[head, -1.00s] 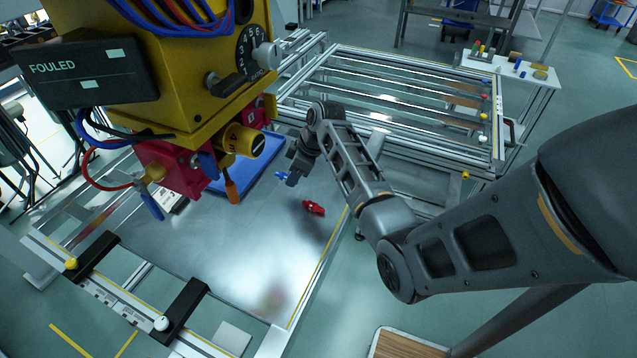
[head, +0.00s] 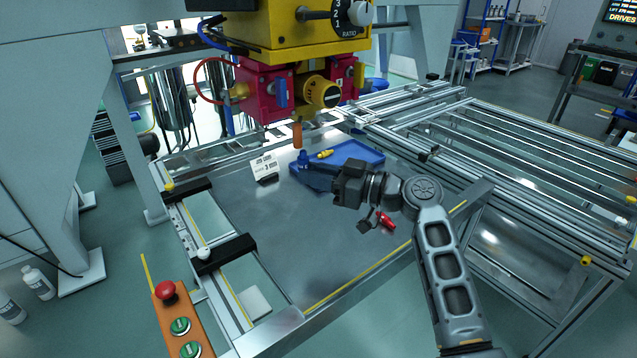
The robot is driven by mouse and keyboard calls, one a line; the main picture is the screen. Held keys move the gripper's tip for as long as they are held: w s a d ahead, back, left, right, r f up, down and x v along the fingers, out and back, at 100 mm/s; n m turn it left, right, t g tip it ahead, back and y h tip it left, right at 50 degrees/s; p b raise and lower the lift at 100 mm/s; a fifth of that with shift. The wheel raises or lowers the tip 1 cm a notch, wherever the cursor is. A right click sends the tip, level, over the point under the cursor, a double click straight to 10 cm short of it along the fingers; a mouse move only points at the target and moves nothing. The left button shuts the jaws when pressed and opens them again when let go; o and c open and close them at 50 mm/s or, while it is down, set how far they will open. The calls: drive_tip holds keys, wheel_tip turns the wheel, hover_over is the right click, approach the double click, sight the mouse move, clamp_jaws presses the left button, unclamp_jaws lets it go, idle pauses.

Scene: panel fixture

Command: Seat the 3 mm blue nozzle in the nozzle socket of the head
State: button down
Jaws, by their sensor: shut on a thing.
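The blue nozzle (head: 304,157) is small and stands out at the tips of my gripper (head: 306,170), which is shut on it above the table, by the left end of the blue tray. The yellow head (head: 290,38) with magenta blocks (head: 265,90) hangs above and a little left of the gripper. An orange-brown handle-like part (head: 297,134) hangs under the head, just above the nozzle, with a gap that I cannot judge in depth. I cannot make out the nozzle socket; the head's underside is hidden from this angle.
A blue tray (head: 362,155) with a yellow nozzle (head: 325,154) lies behind the gripper. A white card (head: 265,166) stands to its left. A red nozzle (head: 386,221) lies on the metal table (head: 290,250) under my wrist. The front of the table is clear.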

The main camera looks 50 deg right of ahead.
drive_tip(key=shift+f+b, duration=0.2)
drive_tip(key=shift+b, duration=0.3)
wheel_tip(320, 180, up, 6)
drive_tip(key=p, duration=0.3)
drive_tip(key=shift+d+b, duration=0.1)
drive_tip(key=shift+b, duration=0.8)
idle(1.8)
drive_tip(key=shift+r+p, duration=0.6)
drive_tip(key=shift+r, duration=0.85)
idle(0.3)
drive_tip(key=c, duration=0.9)
unclamp_jaws()
drive_tip(key=shift+b+v, duration=0.55)
drive_tip(key=shift+v, duration=3.4)
drive_tip(key=shift+f, duration=0.1)
